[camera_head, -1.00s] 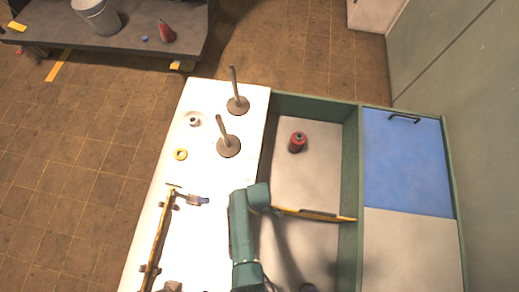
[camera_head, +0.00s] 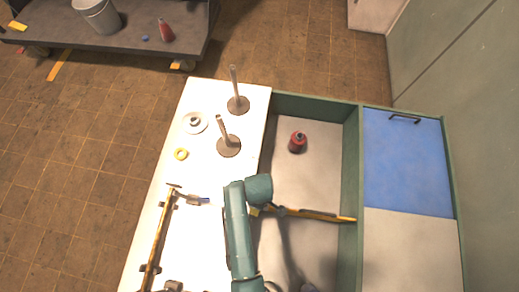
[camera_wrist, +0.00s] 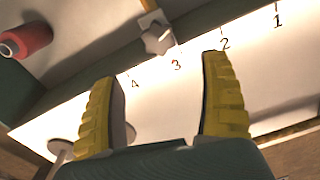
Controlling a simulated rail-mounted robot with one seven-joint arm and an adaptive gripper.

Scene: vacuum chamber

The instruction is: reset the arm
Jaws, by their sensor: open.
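My gripper (camera_wrist: 160,68) is open in the wrist view, with its two yellow ribbed fingers apart and nothing between them. Beyond the fingertips lies a white surface with numbers 1 to 4 along its edge. In the head view my teal arm reaches over the border between the white worktop (camera_head: 205,255) and the grey compartment (camera_head: 310,180); the arm mostly hides the gripper there.
Two metal stems (camera_head: 229,145) with round bases stand on the worktop near a white disc (camera_head: 194,123), a yellow ring (camera_head: 181,154) and a long yellow-handled tool (camera_head: 158,238). A star-shaped knob (camera_wrist: 158,39) is near the fingertips.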

